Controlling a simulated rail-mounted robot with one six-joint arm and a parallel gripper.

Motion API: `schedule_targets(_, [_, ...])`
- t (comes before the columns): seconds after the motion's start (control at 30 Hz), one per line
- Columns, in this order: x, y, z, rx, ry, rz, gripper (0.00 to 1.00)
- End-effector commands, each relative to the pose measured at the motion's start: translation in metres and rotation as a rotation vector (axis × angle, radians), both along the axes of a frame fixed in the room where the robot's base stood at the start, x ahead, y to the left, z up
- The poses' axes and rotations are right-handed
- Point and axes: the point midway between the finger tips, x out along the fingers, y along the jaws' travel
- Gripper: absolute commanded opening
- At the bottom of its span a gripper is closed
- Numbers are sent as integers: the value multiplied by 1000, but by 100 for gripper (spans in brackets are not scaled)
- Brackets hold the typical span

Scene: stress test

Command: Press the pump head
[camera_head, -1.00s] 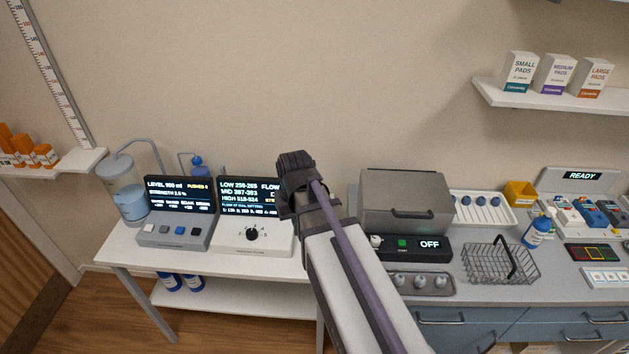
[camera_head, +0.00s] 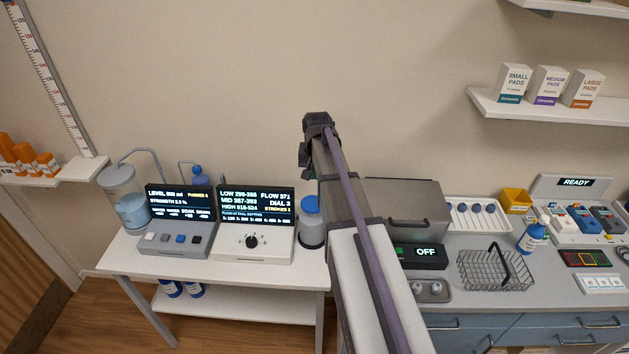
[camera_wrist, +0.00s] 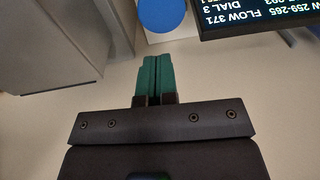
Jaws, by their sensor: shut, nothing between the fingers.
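A grey cylinder with a round blue top (camera_head: 310,204), which looks like the pump head, stands right of the flow display (camera_head: 256,206). My arm hides part of its right side. In the wrist view the blue disc (camera_wrist: 161,14) shows at the top edge, just beyond the fingertips and apart from them in the picture. My gripper (camera_wrist: 157,60) has its teal fingers closed together, with nothing between them. In the head view my gripper (camera_head: 305,160) hangs above the blue top. The display reads FLOW 371 and DIAL 3.
A grey box (camera_head: 405,200) stands right of my arm. A wire basket (camera_head: 495,272) and a blue pump bottle (camera_head: 532,237) are farther right. A level console (camera_head: 180,205) and a clear tank (camera_head: 127,200) stand left.

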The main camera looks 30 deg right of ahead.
Motion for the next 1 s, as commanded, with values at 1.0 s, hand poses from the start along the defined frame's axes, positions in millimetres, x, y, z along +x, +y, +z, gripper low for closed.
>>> schedule_targets(1.0, [11,-1,-124,0,0,0,0])
